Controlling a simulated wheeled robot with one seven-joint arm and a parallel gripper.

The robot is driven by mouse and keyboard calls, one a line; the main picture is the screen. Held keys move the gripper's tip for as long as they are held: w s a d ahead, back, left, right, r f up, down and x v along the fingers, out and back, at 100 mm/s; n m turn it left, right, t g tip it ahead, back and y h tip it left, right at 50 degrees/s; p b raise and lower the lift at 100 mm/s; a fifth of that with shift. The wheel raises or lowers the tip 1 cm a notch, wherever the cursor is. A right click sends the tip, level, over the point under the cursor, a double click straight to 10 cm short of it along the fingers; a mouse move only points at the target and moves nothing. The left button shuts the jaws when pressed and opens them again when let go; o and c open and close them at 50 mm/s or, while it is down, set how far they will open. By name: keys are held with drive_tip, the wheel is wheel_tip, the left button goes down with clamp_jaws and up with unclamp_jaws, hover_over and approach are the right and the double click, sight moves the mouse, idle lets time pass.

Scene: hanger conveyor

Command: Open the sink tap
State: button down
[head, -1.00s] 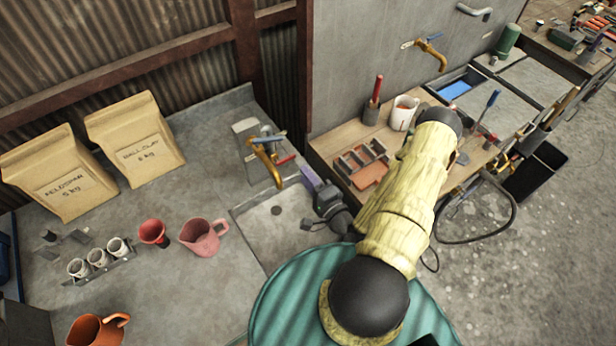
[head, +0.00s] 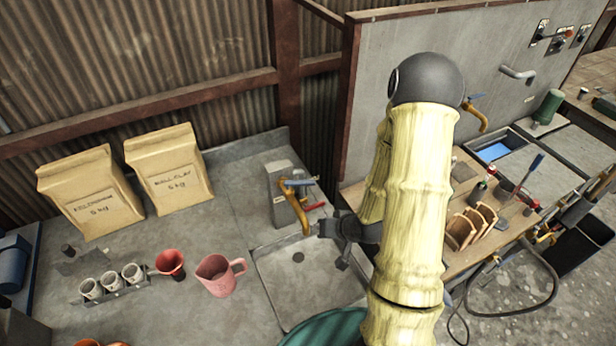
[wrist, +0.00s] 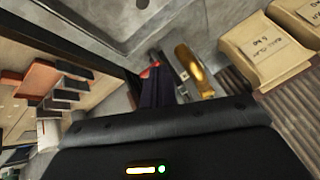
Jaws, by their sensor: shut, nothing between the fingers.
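The brass sink tap (head: 295,208) stands against a grey block at the back of the counter, its spout curving down over the sink (head: 285,290). A blue lever (head: 298,182) sits on top and a red piece (head: 314,206) shows to its right. No water is visible at the spout. My gripper (head: 326,228) is shut and empty, just right of the spout; I cannot tell if it touches. In the wrist view my dark fingers (wrist: 157,90) lie beside the brass tap (wrist: 193,70), with a red bit (wrist: 150,71) near their tips.
A pink jug (head: 217,276), a red funnel-like cup (head: 171,264) and several small cups stand left of the sink. Two clay bags (head: 168,170) stand behind. A wooden bench (head: 465,240) with tools is on the right, below a second brass tap (head: 474,114).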

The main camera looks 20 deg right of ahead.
drive_tip(key=s+a+r+n+g+h+b, duration=0.2)
drive_tip(key=s+a+r+g+b, duration=0.2)
drive_tip(key=s+r+b, duration=0.4)
drive_tip(key=shift+s+a+h, duration=0.3)
drive_tip(key=shift+s+a, duration=0.1)
drive_tip(key=shift+a, duration=0.15)
drive_tip(key=shift+a, duration=0.1)
